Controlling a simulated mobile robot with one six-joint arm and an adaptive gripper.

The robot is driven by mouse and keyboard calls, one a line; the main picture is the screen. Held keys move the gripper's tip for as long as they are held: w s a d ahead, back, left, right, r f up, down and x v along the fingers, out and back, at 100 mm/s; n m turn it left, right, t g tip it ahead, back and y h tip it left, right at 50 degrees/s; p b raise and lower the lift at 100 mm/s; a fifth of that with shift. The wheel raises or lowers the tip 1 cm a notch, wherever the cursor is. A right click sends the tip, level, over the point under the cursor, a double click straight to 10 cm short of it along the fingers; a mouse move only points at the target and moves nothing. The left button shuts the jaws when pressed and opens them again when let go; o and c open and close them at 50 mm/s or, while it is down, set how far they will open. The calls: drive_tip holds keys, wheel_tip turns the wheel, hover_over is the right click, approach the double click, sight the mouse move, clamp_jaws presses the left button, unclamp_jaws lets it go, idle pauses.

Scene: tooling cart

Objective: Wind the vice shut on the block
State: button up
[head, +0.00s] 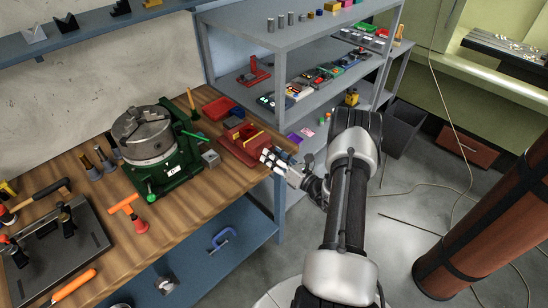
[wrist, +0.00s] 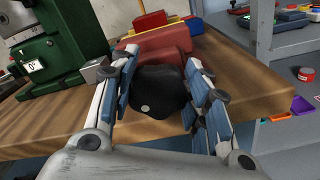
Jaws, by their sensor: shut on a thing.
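The red vice (head: 236,154) sits near the right end of the wooden bench; its red body (wrist: 165,44) fills the upper middle of the wrist view. A yellow block (head: 252,138) shows at its jaws; I cannot tell whether both jaws touch it. My gripper (head: 271,157) is at the vice's front end, over the bench edge. In the wrist view my gripper (wrist: 160,95) is shut on a black knob (wrist: 158,90) with a white dot, on the near end of the vice. The screw behind the knob is hidden.
A green rotary table (head: 165,155) with a grey chuck stands left of the vice. A small grey block (head: 210,158) lies between them. A grey shelf unit (head: 270,60) stands behind. An orange-handled tool (head: 130,210) and a dark tray (head: 55,260) are further left.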

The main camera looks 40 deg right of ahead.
drive_tip(key=o, duration=1.1)
drive_tip(key=shift+s+d, duration=0.15)
drive_tip(key=shift+s, duration=1.85)
drive_tip(key=shift+s+d, duration=0.15)
drive_tip(key=shift+s, duration=1.9)
drive_tip(key=shift+s+d, duration=0.15)
drive_tip(key=shift+s, duration=1.85)
